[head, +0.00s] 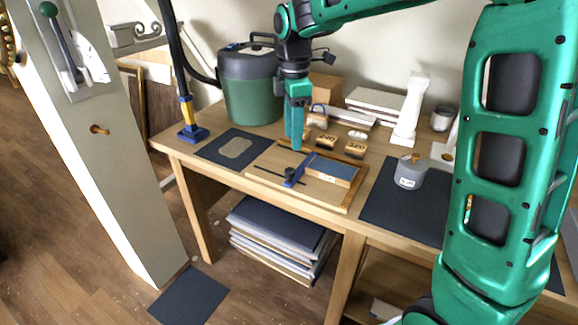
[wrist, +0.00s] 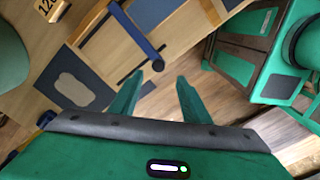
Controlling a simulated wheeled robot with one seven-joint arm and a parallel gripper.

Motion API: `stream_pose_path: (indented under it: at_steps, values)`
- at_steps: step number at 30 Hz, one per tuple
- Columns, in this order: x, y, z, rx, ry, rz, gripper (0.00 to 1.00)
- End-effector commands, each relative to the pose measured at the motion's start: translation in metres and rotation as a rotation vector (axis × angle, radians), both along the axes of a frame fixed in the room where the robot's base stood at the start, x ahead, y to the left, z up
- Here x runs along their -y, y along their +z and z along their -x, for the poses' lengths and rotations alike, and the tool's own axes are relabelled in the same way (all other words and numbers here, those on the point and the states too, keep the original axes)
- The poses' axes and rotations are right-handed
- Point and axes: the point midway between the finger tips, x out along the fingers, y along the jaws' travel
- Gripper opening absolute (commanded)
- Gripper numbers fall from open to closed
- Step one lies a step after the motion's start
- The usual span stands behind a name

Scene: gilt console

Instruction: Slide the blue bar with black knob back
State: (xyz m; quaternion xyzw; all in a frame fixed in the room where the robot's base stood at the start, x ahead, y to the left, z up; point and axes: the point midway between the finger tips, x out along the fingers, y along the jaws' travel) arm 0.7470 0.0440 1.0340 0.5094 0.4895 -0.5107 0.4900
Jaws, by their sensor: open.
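A light wooden board (head: 276,183) lies on the table and carries a blue bar (head: 299,170) with a dark knob (head: 289,174) at its near end. The bar lies across the board beside a blue-grey block. In the wrist view, the blue bar (wrist: 138,32) runs up and left from the knob (wrist: 158,65). My gripper (head: 297,148) hangs above the board, just behind the knob in the head view. In the wrist view, its fingers (wrist: 157,84) are spread and empty, with the knob just beyond the gap between the tips. No contact shows.
The blue-grey sanding block (head: 331,169) sits right of the bar. A grey weight (head: 410,172) stands on a dark mat to the right. A green bucket (head: 250,90) and a blue-footed hose (head: 193,133) stand at the left. Small numbered blocks (head: 355,148) lie behind the board.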

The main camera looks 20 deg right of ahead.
Motion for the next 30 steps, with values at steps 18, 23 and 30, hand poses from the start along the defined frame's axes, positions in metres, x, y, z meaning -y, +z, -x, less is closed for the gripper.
stream_pose_path:
  at_steps: [18, 23, 30]
  values:
    - [-0.006, -0.079, -0.003, -0.005, 0.039, -0.001, 0.43]
    - [-0.006, -0.098, -0.004, -0.002, 0.038, -0.001, 0.43]
    - [-0.006, -0.109, -0.004, -0.001, 0.038, -0.001, 0.43]
